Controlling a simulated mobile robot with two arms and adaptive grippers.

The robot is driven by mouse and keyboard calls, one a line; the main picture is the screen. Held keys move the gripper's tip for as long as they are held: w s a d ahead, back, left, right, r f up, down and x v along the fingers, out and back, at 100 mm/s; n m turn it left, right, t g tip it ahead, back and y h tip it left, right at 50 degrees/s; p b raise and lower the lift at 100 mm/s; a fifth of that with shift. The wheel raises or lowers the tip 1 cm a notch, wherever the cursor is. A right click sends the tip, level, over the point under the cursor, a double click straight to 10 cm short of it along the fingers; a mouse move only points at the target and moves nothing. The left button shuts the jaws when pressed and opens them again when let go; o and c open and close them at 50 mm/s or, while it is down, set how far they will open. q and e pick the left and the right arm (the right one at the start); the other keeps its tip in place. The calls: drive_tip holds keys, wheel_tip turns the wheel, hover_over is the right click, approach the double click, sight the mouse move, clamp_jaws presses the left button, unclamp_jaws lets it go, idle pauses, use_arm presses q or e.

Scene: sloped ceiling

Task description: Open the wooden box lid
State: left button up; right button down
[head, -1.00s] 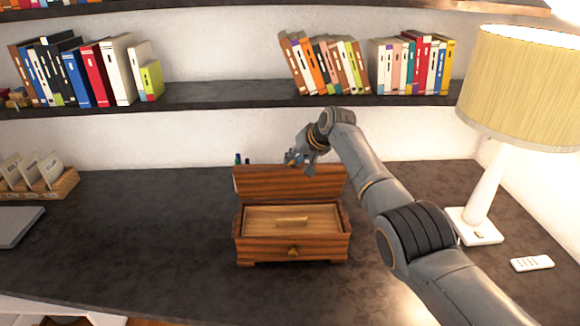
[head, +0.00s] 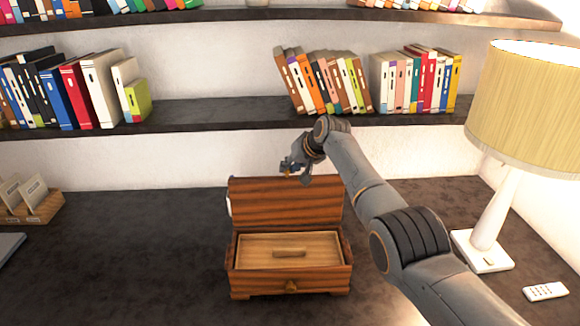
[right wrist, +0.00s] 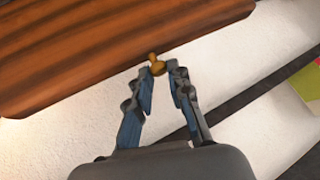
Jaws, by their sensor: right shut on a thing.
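The wooden box (head: 290,293) stands on the dark desk with its lid (head: 285,203) raised at the back, roughly upright. Inside is a lighter wooden inner panel (head: 260,250) with a small bar handle. My right gripper (head: 291,170) is at the top edge of the lid. In the right wrist view its fingertips close on a small brass-coloured knob (right wrist: 157,66) at the edge of the striped lid (right wrist: 80,50). My left gripper is not in view.
A lamp (head: 495,215) and a white remote (head: 545,291) are at the right. Book shelves (head: 200,117) run above the desk (head: 130,260). A card holder (head: 45,208) stands at the far left.

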drive_tip(key=shift+w+r, duration=0.15)
drive_tip(key=shift+r, duration=0.1)
drive_tip(key=c, duration=1.5)
unclamp_jaws()
drive_tip(key=shift+o, duration=1.1)
drive_tip(key=shift+f, duration=0.1)
drive_tip(key=v, duration=1.2)
drive_tip(key=shift+d, duration=0.1)
